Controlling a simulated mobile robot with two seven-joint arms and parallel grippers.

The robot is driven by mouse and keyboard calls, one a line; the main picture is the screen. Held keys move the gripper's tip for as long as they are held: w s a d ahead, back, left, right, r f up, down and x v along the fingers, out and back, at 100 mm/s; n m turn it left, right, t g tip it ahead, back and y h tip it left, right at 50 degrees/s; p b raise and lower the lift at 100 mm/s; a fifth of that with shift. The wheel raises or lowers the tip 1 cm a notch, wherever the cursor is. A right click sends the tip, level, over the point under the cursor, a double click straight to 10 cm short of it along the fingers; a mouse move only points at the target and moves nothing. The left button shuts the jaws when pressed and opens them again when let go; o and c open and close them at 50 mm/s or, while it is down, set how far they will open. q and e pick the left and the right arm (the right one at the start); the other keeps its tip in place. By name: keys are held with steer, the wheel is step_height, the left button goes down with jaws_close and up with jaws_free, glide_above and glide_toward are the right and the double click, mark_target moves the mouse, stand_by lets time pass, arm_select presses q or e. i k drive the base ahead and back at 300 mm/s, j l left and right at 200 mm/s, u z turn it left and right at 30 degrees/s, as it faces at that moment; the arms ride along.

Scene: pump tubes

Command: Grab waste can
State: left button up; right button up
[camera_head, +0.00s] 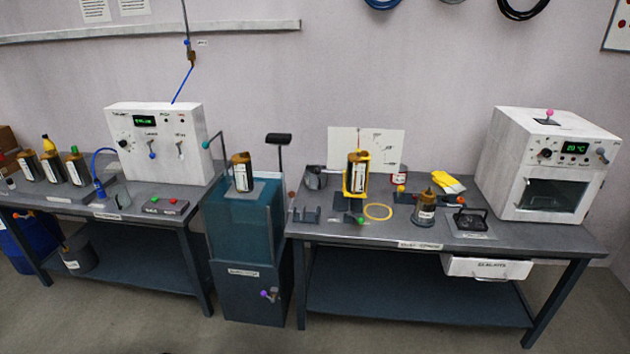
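No thing in the head view carries a label that I can read as waste can. A dark round can (79,256) with a small white label stands on the lower shelf of the left bench, partly in the shade of the bench top. A small grey pot (315,179) stands at the back left of the right bench. Neither of my grippers shows in this view.
The left bench (140,207) holds several bottles and a white machine (160,143). A teal cabinet (240,235) stands between the benches. The right bench (350,232) bears a white oven (550,165) and a yellow-framed bottle (357,173). The floor in front is clear.

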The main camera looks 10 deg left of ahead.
mark_target(314, 181)
steer(key=u, duration=0.6)
steer(key=i+j+u, duration=0.1)
steer(key=i+u, duration=0.65)
steer(key=i, duration=0.05)
